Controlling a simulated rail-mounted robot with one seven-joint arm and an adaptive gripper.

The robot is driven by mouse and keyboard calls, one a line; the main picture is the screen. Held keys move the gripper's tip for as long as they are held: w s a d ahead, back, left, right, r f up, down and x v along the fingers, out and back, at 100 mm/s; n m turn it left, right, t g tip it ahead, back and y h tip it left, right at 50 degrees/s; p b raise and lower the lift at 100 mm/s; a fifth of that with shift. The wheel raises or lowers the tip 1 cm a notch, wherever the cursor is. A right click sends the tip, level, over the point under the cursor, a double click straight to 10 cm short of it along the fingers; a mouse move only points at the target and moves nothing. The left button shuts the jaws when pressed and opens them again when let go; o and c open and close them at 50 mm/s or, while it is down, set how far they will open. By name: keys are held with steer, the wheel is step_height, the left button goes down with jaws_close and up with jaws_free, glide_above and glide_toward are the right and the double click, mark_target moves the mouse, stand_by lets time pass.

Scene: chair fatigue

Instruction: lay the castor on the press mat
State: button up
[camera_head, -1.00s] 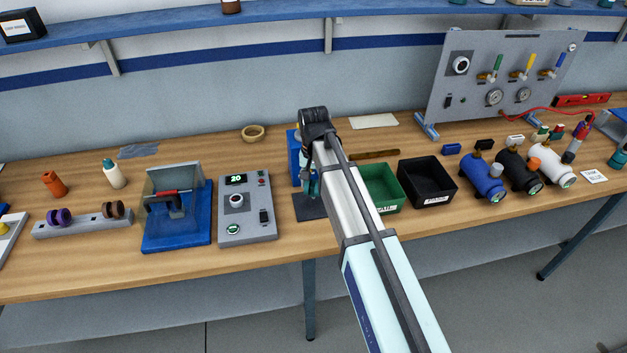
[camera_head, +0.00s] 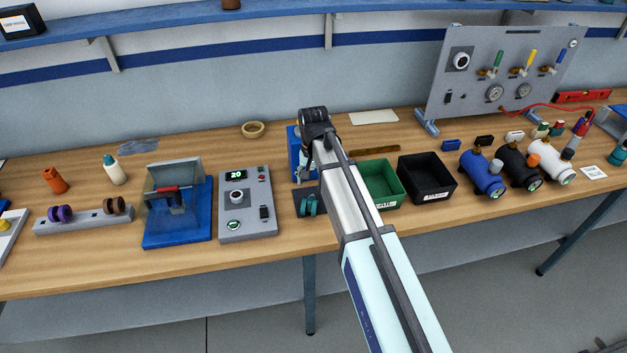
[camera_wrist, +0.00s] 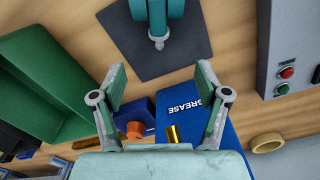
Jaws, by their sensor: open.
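The castor (camera_wrist: 157,14), two teal wheels with a grey metal stem, is on the dark press mat (camera_wrist: 190,52) in the wrist view, partly cut off by the top edge. In the head view the castor (camera_head: 309,206) rests on the mat (camera_head: 297,197), beside my arm, which covers part of the mat. My gripper (camera_wrist: 161,68) is open and empty, its two fingers spread apart. The castor's stem points toward the gap between the fingers, and the fingers are clear of it. In the head view my arm hides most of the gripper.
A blue grease unit (camera_wrist: 222,138) stands close behind the mat. A green bin (camera_head: 382,180) and a black bin (camera_head: 427,177) stand to the right. A grey control box (camera_head: 247,207) and a blue-based guarded fixture (camera_head: 165,236) stand to the left.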

step_height(320, 180, up, 12)
steer(key=b, duration=0.3)
stand_by(0.3)
steer(key=shift+r, duration=0.1)
